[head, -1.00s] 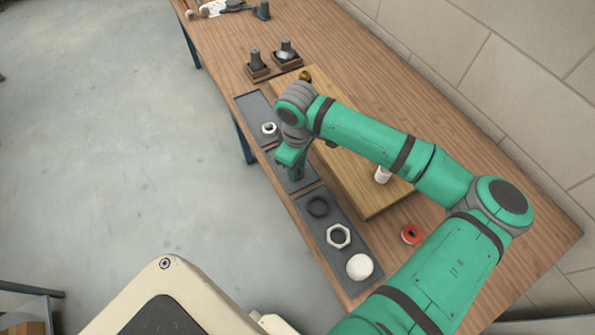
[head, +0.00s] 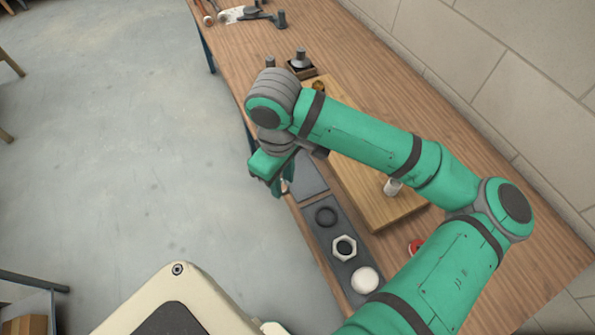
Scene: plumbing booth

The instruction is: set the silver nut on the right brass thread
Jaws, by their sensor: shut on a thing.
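My gripper (head: 268,176) points down at the near left edge of the bench, beside the tray strip. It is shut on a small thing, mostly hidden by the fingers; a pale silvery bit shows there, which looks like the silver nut. A brass fitting (head: 318,86) shows at the far end of the wooden board (head: 375,212), partly behind my arm. I cannot tell whether it is the right brass thread; the board's middle is covered by my arm.
The grey tray strip (head: 325,236) holds a dark ring (head: 326,216), a pale hexagonal nut (head: 344,248) and a white round piece (head: 364,280). A white cylinder (head: 393,187) is on the board, and a red piece (head: 416,246) lies beside it. Dark posts (head: 301,60) stand beyond.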

